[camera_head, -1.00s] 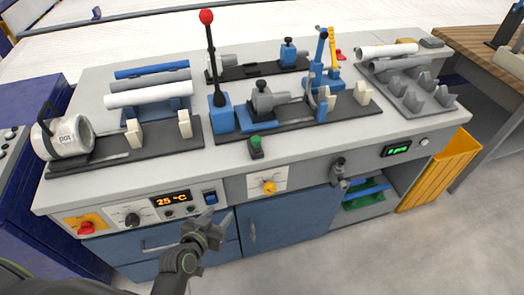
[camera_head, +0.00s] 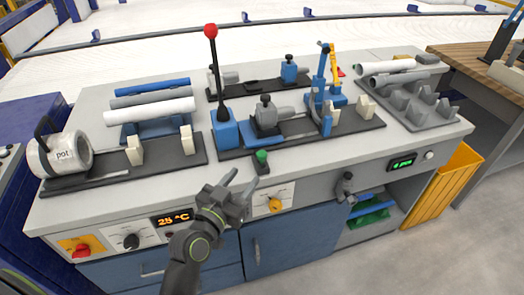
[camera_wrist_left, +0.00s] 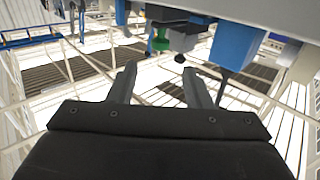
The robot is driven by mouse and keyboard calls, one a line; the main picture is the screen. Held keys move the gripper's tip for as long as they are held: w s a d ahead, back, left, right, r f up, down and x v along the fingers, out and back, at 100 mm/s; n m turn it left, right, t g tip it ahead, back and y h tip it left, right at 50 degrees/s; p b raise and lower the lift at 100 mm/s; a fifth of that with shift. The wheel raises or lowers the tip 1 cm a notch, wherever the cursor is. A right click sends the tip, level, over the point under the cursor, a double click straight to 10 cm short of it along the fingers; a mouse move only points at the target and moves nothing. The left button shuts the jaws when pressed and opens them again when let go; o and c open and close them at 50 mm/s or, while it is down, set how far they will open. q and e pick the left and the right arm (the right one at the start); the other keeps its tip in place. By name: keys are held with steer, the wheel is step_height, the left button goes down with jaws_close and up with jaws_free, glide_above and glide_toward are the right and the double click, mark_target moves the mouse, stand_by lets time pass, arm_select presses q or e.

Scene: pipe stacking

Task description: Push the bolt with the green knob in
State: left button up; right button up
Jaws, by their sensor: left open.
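The green knob (camera_head: 261,156) tops a small dark block, the bolt (camera_head: 262,167), at the front edge of the grey bench top. The knob also shows in the left wrist view (camera_wrist_left: 160,42), beyond the fingertips and left of the gap's middle. My left gripper (camera_head: 243,181) is open and empty, in front of the bench edge, just left of and below the bolt. Its two fingers point toward the bolt and are apart from it. In the left wrist view my gripper (camera_wrist_left: 159,84) shows both fingers spread with nothing between them. My right gripper is not in view.
A yellow knob (camera_head: 275,205) is on the front panel below the bolt. A blue lever base with red-topped rod (camera_head: 224,128) and a clamp (camera_head: 268,116) stand behind. A grey tap (camera_head: 345,188) sticks out right.

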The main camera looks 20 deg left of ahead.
mark_target(259, 158)
arm_select(q)
steer(key=w, duration=0.3)
steer(key=w+d+p, duration=0.1)
steer(key=w, duration=0.3)
steer(key=w+d+p, duration=0.1)
steer(key=w, duration=0.2)
steer(key=shift+w, duration=0.3)
